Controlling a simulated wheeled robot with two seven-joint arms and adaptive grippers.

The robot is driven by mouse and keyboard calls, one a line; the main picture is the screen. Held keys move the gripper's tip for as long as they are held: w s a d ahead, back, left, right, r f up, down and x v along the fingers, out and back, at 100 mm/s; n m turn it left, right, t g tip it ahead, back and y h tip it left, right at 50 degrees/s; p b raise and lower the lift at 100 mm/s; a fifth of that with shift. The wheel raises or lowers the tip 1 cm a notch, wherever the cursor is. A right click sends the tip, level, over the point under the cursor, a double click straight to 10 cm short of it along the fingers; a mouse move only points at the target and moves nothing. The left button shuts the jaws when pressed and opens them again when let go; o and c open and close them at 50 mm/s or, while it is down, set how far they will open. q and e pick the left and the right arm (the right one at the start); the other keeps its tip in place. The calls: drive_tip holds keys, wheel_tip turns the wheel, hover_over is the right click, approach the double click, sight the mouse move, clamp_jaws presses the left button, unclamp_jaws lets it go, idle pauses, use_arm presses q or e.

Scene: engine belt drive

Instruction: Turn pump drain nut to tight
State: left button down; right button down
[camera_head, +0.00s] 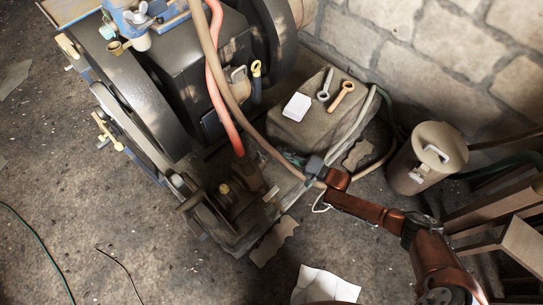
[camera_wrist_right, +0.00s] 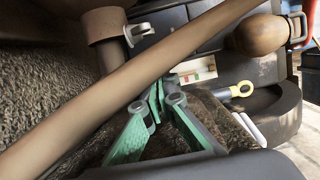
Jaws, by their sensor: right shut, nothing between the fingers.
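My right gripper (camera_head: 312,166) reaches in from the lower right, beside the hoses near the pump at the engine's base. Its green fingers (camera_wrist_right: 158,97) are shut and empty in the right wrist view. The pump body (camera_head: 249,176) stands at the foot of the red hose, left of the gripper. A small brass-coloured fitting (camera_head: 224,188) shows just left of the pump. I cannot tell whether it is the drain nut, and no nut shows clearly at the fingertips. My left gripper is not in view.
A tan hose (camera_wrist_right: 95,105) crosses close in front of the fingers. The red hose (camera_head: 214,75) runs down the engine (camera_head: 185,60). A metal can (camera_head: 428,158) stands right. Floor at lower left is mostly clear.

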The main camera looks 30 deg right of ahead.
sight(262, 157)
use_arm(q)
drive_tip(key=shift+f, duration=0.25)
use_arm(e)
drive_tip(key=shift+s+a, duration=0.25)
drive_tip(key=shift+a, duration=0.75)
drive_tip(key=shift+s+a, duration=0.25)
drive_tip(key=shift+a, duration=0.75)
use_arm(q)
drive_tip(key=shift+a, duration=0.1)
